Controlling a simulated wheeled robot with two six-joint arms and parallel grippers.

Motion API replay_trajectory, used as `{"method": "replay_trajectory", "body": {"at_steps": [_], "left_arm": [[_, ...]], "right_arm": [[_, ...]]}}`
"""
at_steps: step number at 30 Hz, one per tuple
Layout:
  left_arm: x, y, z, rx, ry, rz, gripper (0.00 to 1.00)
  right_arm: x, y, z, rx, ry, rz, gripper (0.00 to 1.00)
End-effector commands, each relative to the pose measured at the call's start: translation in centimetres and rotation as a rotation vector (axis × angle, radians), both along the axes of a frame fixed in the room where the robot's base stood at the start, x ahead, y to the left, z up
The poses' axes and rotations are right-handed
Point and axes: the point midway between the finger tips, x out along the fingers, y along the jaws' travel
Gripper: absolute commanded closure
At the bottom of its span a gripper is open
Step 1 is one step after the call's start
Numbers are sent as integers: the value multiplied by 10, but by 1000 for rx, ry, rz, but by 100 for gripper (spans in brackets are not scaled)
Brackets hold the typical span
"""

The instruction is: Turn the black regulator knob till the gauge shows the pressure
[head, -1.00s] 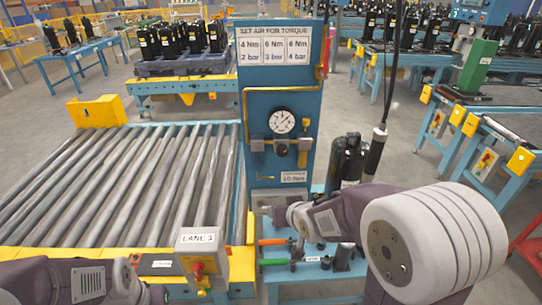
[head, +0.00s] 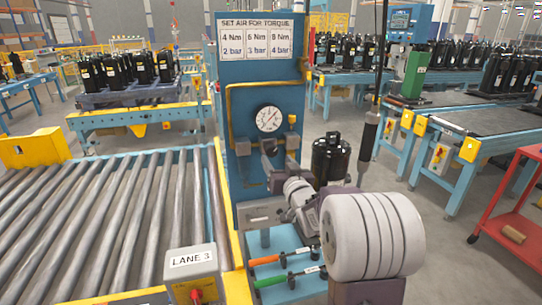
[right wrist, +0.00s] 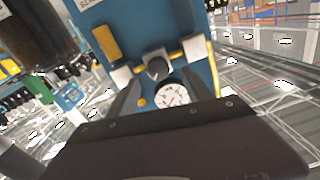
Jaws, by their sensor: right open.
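The black regulator knob (head: 269,146) sits below the round white gauge (head: 269,118) on the blue panel (head: 240,185). The gauge's needle is too small to read surely. My right gripper (head: 271,163) is in front of the panel, just below the knob in the head view, and partly hides it. In the right wrist view the open fingers (right wrist: 160,82) are spread to either side of the knob (right wrist: 157,68), with nothing held; contact cannot be seen. The gauge (right wrist: 171,96) shows between the fingers there. My left gripper is out of view.
A sign (head: 264,37) above pairs torques with 2, 3 and 4 bar. A black compressor (head: 331,158) stands right of the panel. An orange-handled tool (head: 268,260) and a green-handled tool (head: 270,281) lie below. The roller conveyor (head: 100,220) is at left.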

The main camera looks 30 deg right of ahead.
Motion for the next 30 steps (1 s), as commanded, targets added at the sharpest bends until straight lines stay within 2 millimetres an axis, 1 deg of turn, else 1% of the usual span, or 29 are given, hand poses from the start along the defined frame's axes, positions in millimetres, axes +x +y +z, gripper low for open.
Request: {"method": "replay_trajectory", "body": {"at_steps": [1, 3, 6, 9, 12, 18, 19, 25, 30], "left_arm": [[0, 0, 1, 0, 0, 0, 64], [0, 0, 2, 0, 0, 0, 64], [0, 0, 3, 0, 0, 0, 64], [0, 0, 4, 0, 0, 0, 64], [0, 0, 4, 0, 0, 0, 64], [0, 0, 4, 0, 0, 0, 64], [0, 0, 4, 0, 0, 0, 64], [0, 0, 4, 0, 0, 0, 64], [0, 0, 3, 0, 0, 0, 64]], "right_arm": [[11, -2, -1, 1, 2, 0, 41], [26, -5, 0, 1, 1, 0, 41], [43, -8, 0, 0, 1, 1, 41], [54, -11, 0, 0, 1, 0, 41], [58, -12, -1, 0, 2, -1, 41], [59, -12, 0, 0, 1, -1, 41], [59, -12, 0, 0, 1, -1, 43], [59, -12, 0, 0, 1, -1, 99], [59, -12, -1, -6, 2, 0, 100]]}}
